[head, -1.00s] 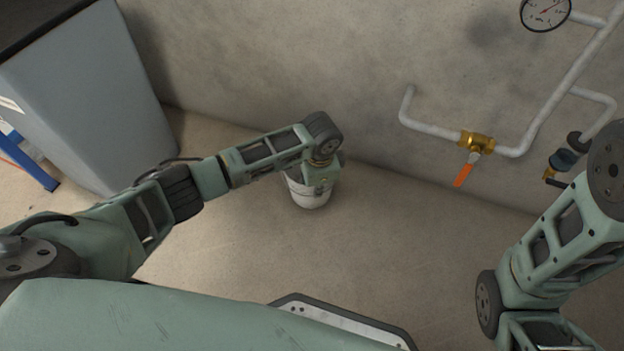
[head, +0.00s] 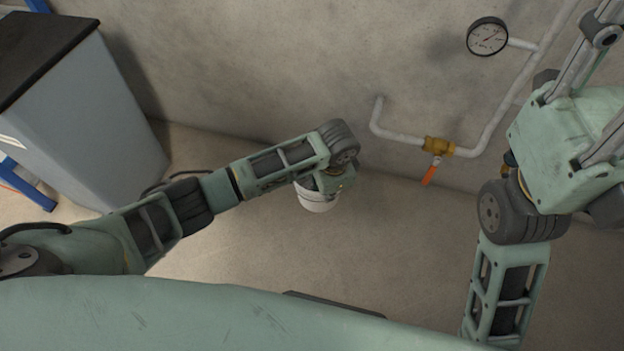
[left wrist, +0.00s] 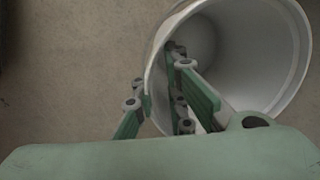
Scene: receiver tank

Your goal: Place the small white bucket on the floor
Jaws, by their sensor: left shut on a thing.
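The small white bucket (head: 317,198) hangs below my left gripper (head: 332,181) in the middle of the head view, near the foot of the wall. The wrist and hand cover its upper part. In the left wrist view the bucket (left wrist: 255,55) shows its open mouth and empty inside. My left gripper's fingers (left wrist: 176,98) are shut on its rim wall, one inside and one outside. Whether its base touches the floor (head: 235,245) is hidden. My right gripper (head: 600,85) shows partly at the right edge, raised, its fingertips out of frame.
A grey tank-like box (head: 80,120) with a dark top stands at the left by a blue frame (head: 28,185). White pipes (head: 500,120) with a gauge (head: 487,37) and an orange-handled brass valve (head: 438,146) run along the wall. Floor around the bucket is clear.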

